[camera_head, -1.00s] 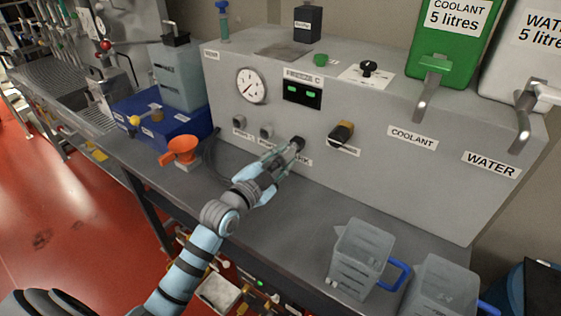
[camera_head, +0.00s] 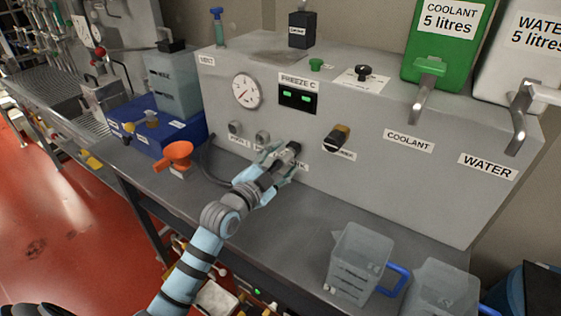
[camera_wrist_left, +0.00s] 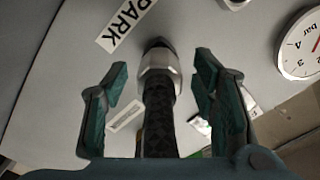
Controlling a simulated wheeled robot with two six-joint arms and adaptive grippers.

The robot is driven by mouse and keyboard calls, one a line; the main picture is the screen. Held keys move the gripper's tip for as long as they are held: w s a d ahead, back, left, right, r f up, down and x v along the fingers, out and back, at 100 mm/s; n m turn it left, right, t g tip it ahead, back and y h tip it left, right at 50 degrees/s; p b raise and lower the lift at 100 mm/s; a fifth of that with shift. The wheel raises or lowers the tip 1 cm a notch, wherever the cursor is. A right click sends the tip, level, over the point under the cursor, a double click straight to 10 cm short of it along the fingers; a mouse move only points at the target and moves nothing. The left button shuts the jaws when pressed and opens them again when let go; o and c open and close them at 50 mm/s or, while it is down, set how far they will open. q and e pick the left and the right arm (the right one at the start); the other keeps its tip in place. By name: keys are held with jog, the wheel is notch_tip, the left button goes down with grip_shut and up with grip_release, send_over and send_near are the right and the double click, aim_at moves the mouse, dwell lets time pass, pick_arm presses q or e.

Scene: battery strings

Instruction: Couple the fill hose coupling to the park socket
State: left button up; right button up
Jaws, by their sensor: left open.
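The fill hose coupling (camera_wrist_left: 160,72) is a silver collar on a black braided hose (camera_wrist_left: 159,120). In the left wrist view its dark front end meets the grey panel beside the PARK label (camera_wrist_left: 124,22). It covers the park socket, so I cannot tell how deeply it is seated. In the head view the coupling (camera_head: 293,148) shows as a dark piece at the panel. My left gripper (camera_head: 279,163) is open, its fingers spread either side of the coupling with gaps on both sides; it also shows in the left wrist view (camera_wrist_left: 162,75). My right gripper is not in view.
The grey panel carries a round gauge (camera_head: 246,91), two small sockets (camera_head: 263,137) and a black-and-orange knob (camera_head: 337,138). Clear jugs (camera_head: 357,262) stand at the bench's front right. Coolant (camera_head: 441,45) and water containers sit on top.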

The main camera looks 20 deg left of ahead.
pick_arm(q)
jog(key=s+a, duration=0.1)
jog(key=s, duration=1)
jog(key=shift+s+a, duration=0.35)
jog(key=shift+s, duration=0.05)
